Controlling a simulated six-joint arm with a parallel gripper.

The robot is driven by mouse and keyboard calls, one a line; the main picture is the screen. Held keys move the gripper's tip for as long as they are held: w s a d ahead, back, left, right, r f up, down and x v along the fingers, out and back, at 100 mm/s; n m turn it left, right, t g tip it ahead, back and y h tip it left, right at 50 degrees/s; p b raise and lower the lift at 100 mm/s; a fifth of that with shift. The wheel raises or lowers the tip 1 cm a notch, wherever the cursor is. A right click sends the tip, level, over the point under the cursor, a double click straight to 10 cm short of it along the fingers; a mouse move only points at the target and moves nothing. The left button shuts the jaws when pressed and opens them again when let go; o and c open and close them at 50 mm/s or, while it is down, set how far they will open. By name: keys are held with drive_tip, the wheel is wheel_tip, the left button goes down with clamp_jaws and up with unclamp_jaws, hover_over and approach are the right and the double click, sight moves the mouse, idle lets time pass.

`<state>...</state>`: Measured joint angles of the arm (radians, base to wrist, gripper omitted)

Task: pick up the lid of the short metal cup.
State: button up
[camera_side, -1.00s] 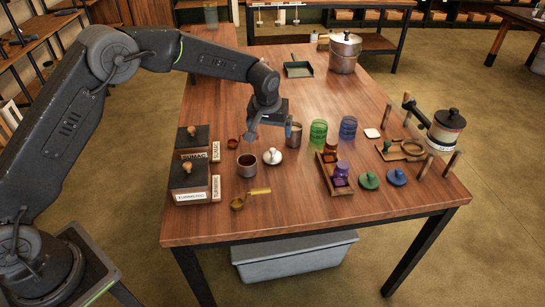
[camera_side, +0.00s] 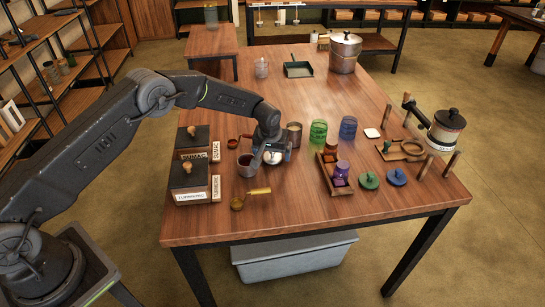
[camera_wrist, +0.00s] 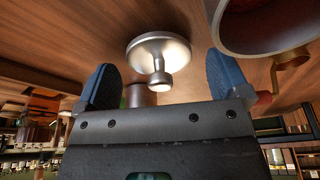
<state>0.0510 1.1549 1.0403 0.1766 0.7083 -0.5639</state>
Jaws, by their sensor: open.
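The silver lid (camera_side: 272,158) with a round knob lies on the table, partly hidden by my gripper (camera_side: 268,154) in the side view. In the wrist view the lid (camera_wrist: 158,48) shows between the two blue fingers of my gripper (camera_wrist: 163,72), with a gap on each side. The fingers are open and hold nothing. An open short metal cup (camera_side: 246,168) stands just left of the lid. Its round rim (camera_wrist: 262,52) shows at the upper right of the wrist view, close to one finger.
A taller metal cup (camera_side: 294,133) stands behind and right of my gripper. A brass scoop (camera_side: 250,197) lies in front. Labelled boxes (camera_side: 190,182) stand at left. A wooden tray (camera_side: 322,170) with small jars and green and blue glasses (camera_side: 348,128) are at right.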

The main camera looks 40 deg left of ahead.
drive_tip(key=shift+f, duration=0.15)
drive_tip(key=c, duration=1)
